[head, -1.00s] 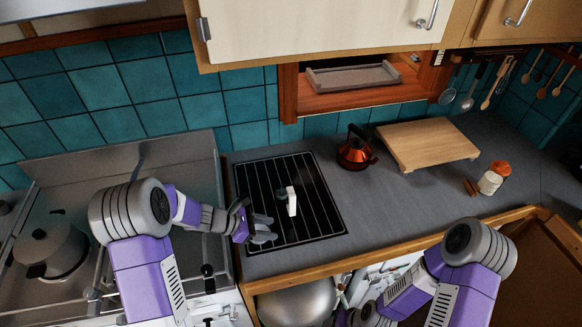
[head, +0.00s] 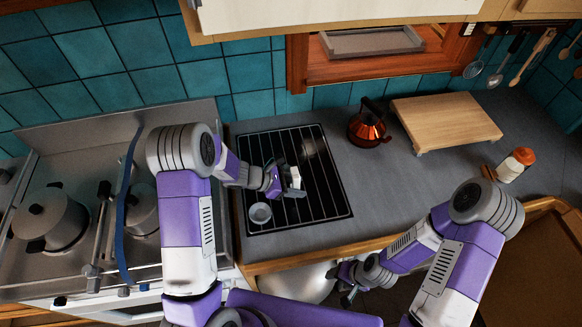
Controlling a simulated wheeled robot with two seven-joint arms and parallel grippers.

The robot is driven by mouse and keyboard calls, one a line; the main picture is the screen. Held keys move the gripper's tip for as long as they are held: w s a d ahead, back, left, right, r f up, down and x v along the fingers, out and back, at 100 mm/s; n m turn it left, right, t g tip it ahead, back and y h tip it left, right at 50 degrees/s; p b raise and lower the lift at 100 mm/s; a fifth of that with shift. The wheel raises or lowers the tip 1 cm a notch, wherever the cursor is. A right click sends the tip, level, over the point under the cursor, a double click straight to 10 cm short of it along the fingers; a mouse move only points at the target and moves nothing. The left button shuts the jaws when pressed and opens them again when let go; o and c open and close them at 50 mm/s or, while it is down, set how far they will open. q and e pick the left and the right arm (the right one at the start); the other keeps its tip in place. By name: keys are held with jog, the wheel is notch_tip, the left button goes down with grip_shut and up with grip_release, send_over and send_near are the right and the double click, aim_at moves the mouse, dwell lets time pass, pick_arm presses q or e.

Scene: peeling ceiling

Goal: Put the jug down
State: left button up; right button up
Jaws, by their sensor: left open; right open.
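My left gripper (head: 288,187) is open over the black-barred rack panel (head: 335,205) set in the grey counter. A small pale upright piece (head: 295,177) shows right at its fingertips. I cannot tell whether this is part of the jug. A small grey round object (head: 260,213), cup-like from above, is on the panel just below and left of the gripper, apart from the fingers. No full jug shape can be made out. My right gripper (head: 348,292) is open and low, in front of the counter's front edge.
A copper-orange kettle (head: 368,127) stands right of the panel. A wooden board (head: 445,120) and an orange-capped jar (head: 516,163) are further right. A stove with a grey pot (head: 50,222) is at left. Bare counter (head: 390,190) lies right of the panel.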

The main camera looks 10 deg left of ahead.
pick_arm(q)
grip_shut()
jog(key=shift+w, duration=0.1)
dwell(0.3)
